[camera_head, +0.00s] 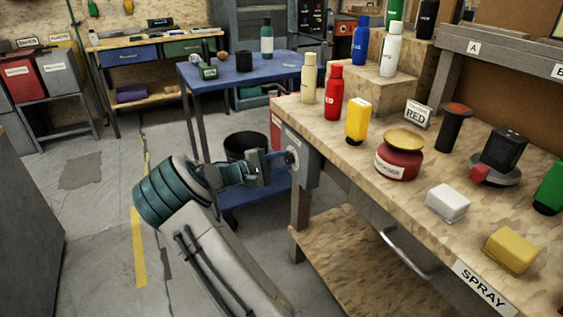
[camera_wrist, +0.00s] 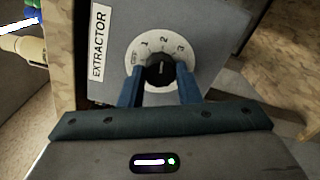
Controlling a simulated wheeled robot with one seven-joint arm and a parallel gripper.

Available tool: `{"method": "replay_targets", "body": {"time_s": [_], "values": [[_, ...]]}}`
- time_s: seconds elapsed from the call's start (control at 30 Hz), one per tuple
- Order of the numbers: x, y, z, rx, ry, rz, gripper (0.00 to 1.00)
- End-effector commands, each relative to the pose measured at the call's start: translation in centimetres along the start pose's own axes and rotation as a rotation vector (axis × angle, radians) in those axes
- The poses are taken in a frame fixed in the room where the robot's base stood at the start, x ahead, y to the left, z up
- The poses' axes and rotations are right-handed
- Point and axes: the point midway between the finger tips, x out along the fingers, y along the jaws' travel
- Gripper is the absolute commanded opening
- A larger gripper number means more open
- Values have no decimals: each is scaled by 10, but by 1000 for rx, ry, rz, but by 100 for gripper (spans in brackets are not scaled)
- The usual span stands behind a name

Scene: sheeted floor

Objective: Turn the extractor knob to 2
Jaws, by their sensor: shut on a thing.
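The extractor panel (camera_wrist: 205,25) is a grey box with a label reading EXTRACTOR. It also shows in the head view (camera_head: 303,168), on the end of the workbench. Its round white dial (camera_wrist: 163,50) carries the numbers 1, 2 and 3. The black knob (camera_wrist: 161,70) sits at the dial's centre, with a small pale mark that looks roughly in line with the 2; its exact setting is hard to read. My gripper (camera_wrist: 160,80) is shut on the knob, one blue finger on each side. In the head view my gripper (camera_head: 277,160) meets the panel from the left.
The workbench (camera_head: 300,115) holds bottles, a red jar (camera_head: 398,160) and sponge-like blocks along its top. A black bin (camera_head: 246,146) and a blue table (camera_head: 222,72) stand behind my arm. The floor to the left is clear.

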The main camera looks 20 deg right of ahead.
Motion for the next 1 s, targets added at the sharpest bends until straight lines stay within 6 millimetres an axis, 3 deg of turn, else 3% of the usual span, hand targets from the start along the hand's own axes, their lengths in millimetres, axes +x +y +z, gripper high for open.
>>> {"method": "replay_targets", "body": {"time_s": [0.03, 0.1, 0.47, 0.57, 1.0], "values": [[-1, 0, -1, 0, 3, -1, 38], [-1, 0, -1, -1, 3, -1, 52], [-6, 1, 0, -1, 2, 0, 52], [-20, 2, -1, -1, 5, 1, 52], [-114, 2, 0, -2, 4, 1, 52]]}}
